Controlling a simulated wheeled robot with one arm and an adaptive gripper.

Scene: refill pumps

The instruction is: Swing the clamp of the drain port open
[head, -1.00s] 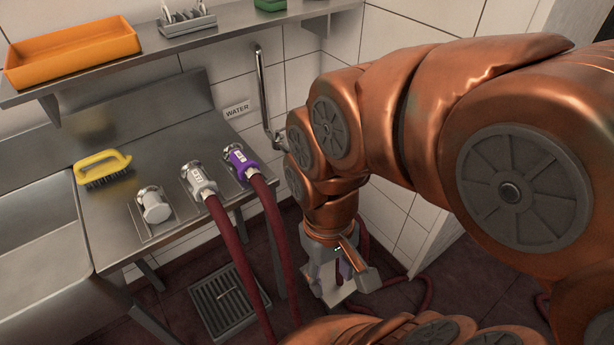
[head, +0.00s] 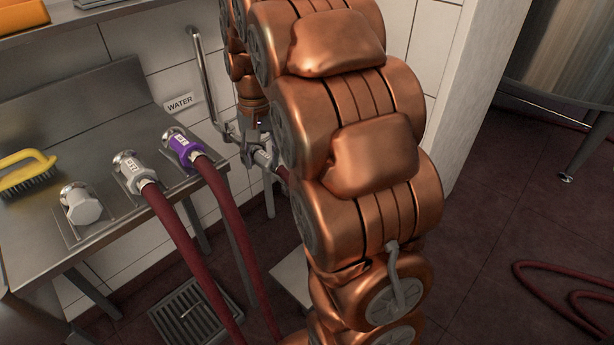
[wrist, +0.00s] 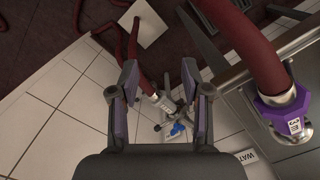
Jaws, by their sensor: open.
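My gripper (wrist: 159,72) is open and empty in the wrist view, its two dark fingers apart. A metal fitting (wrist: 168,103) with small side arms and a blue part (wrist: 178,130) shows between and beyond the fingers, with a dark red hose on it. I cannot tell how far it is from the fingertips, nor surely whether it is the drain port. Its clamp is too small to make out. In the head view my arm hides most of this area. The bench carries a capped port (head: 80,205), a grey hose coupling (head: 134,172) and a purple coupling (head: 183,148).
The purple coupling (wrist: 285,108) and its hose are right of my gripper in the wrist view. A WATER sign (head: 179,103) and a vertical pipe (head: 203,75) are on the tiled wall. A floor grate (head: 195,312) lies below the hoses.

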